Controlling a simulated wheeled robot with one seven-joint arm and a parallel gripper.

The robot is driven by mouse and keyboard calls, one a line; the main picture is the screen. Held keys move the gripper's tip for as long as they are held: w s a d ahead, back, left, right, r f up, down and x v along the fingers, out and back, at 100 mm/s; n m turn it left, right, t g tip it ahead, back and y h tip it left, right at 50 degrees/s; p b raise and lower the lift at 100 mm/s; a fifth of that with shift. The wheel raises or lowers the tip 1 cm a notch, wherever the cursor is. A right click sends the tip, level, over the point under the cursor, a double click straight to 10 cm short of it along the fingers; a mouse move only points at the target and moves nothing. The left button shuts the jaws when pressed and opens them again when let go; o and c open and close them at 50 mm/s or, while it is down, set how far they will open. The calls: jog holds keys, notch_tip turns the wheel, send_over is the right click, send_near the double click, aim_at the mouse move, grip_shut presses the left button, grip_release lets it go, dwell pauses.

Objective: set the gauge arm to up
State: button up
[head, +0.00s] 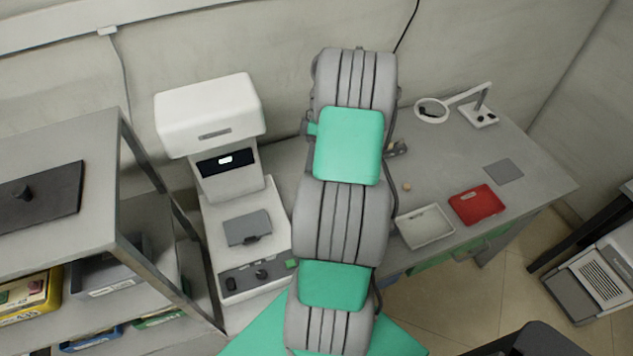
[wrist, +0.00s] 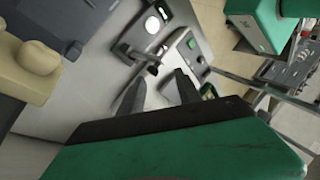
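A white bench machine (head: 210,115) stands left of my arm in the head view, with a grey front panel (head: 240,279) bearing small dark controls. In the wrist view, a dark lever (wrist: 138,57), which looks like the gauge arm, sits on a pale panel just beyond my fingers. Its exact setting is hard to tell. My gripper (wrist: 158,80) has its two dark fingers apart with nothing visible between them. The lever lies ahead of the fingertips; whether they touch it is unclear. In the head view my arm hides the gripper.
A white tray (head: 425,226), a red tray (head: 477,205) and a grey pad (head: 503,172) lie on the bench right of my arm. A magnifier lamp (head: 432,110) stands behind them. A metal-framed shelf (head: 120,240) stands close on the left.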

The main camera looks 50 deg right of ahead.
jog(key=s+r, duration=0.1)
jog(key=a+r, duration=0.1)
jog(key=r, duration=0.1)
jog(key=s+a+r, duration=0.1)
jog(key=shift+s+a+r, duration=0.15)
jog(key=shift+s+a, duration=0.1)
jog(key=shift+s, duration=0.1)
jog(key=s+a+r+b, duration=0.1)
jog(key=s+a+r, duration=0.3)
jog(key=s, duration=0.3)
jog(key=shift+s+a+r, duration=0.25)
jog(key=shift+s+a, duration=0.15)
jog(key=shift+a, duration=0.5)
